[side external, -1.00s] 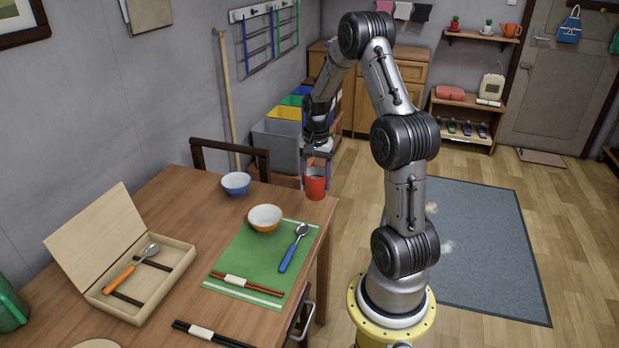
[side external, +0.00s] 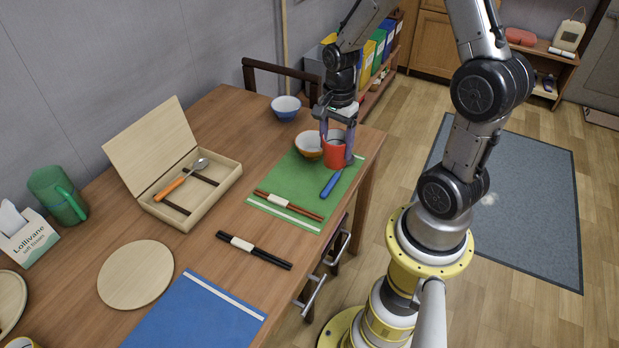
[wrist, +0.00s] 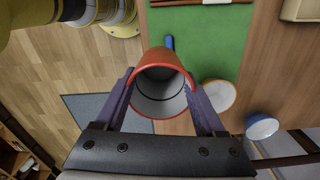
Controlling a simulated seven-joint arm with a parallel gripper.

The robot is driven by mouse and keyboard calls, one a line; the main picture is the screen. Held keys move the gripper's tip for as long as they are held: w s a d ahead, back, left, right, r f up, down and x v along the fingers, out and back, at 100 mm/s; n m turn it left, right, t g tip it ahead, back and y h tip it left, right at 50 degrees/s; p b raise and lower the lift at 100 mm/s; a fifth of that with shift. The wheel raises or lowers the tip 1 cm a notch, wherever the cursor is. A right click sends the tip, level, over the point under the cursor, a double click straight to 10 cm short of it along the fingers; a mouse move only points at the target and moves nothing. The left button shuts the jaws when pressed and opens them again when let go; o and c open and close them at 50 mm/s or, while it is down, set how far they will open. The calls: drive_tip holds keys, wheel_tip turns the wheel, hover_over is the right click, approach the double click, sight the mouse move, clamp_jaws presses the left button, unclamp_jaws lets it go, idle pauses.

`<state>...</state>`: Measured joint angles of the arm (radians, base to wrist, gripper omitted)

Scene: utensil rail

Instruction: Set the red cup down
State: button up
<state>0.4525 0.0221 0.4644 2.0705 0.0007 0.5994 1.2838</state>
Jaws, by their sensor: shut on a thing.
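The red cup (side external: 334,153) is upright in my gripper (side external: 337,148), with one finger on each side of it. In the wrist view the cup (wrist: 163,58) shows its white inside, empty, between the fingers of my gripper (wrist: 160,82). It is over the right part of the green placemat (side external: 289,182), in front of the orange-and-white bowl (side external: 308,144). A spoon's blue handle (side external: 331,184) shows just below the cup; its head is hidden. I cannot tell whether the cup touches the mat or spoon.
A blue bowl (side external: 286,106) stands behind at the table's far end. Brown chopsticks (side external: 290,205) lie on the mat's near side. Black chopsticks (side external: 253,250), an open wooden box (side external: 222,184) and a round board (side external: 136,274) are nearer. Bare table (side external: 222,112) lies left of the blue bowl.

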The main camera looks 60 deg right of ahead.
drive_tip(key=a+n, duration=0.2)
drive_tip(key=a, duration=0.3)
drive_tip(key=w+d+f, duration=0.1)
drive_tip(key=w+f, duration=0.2)
drive_tip(key=w, duration=0.1)
drive_tip(key=w+d+f, duration=0.1)
drive_tip(key=w+f, duration=0.2)
drive_tip(key=w, duration=0.2)
drive_tip(key=w+d+f, duration=0.2)
drive_tip(key=w+f, duration=0.1)
drive_tip(key=w, duration=0.2)
drive_tip(key=shift+w+f, duration=0.15)
drive_tip(key=shift+f, duration=1.5)
drive_tip(key=shift+f, duration=0.15)
drive_tip(key=o, duration=1.3)
